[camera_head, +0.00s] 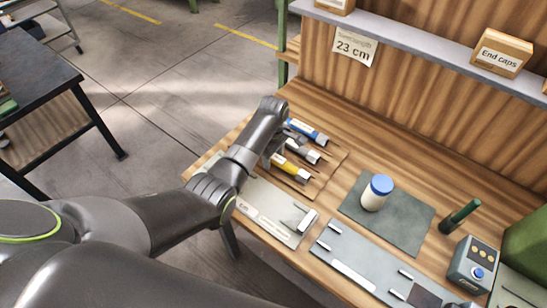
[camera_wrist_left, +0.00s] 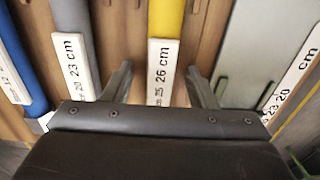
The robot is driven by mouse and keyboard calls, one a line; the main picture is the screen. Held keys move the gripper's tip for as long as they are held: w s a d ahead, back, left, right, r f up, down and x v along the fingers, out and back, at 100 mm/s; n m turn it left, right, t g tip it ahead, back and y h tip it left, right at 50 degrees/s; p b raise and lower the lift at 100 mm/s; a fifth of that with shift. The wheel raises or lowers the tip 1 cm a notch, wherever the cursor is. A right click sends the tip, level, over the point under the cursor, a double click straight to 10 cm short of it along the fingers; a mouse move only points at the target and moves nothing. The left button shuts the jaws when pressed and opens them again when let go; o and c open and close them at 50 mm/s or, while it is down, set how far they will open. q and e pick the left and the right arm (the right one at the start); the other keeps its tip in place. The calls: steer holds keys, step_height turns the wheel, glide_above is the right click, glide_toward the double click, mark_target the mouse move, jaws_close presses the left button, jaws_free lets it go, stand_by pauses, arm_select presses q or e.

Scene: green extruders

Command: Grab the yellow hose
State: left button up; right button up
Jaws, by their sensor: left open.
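The yellow hose (camera_head: 291,171) lies on the workbench in the head view, nearest the front of a row of hoses. In the left wrist view the yellow hose (camera_wrist_left: 166,18) runs between the fingers of my left gripper (camera_wrist_left: 160,72), with a white label (camera_wrist_left: 161,72) reading 26 cm. My left gripper is open, one finger to each side of the yellow hose and its label. In the head view my left gripper (camera_head: 281,145) is over the hose row, partly hidden by its own wrist. I cannot tell whether the fingers touch the hose. My right gripper is not in view.
A grey hose (camera_wrist_left: 75,20) with a 23 cm label lies close left of the left finger, and a blue hose (camera_wrist_left: 18,60) lies farther left. A grey measuring plate (camera_head: 268,210), a blue-capped jar (camera_head: 377,192) on a dark mat (camera_head: 405,232), and a shelf (camera_head: 400,30) surround the area.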

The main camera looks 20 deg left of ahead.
arm_select(q)
jaws_close()
steer(key=shift+r, duration=0.1)
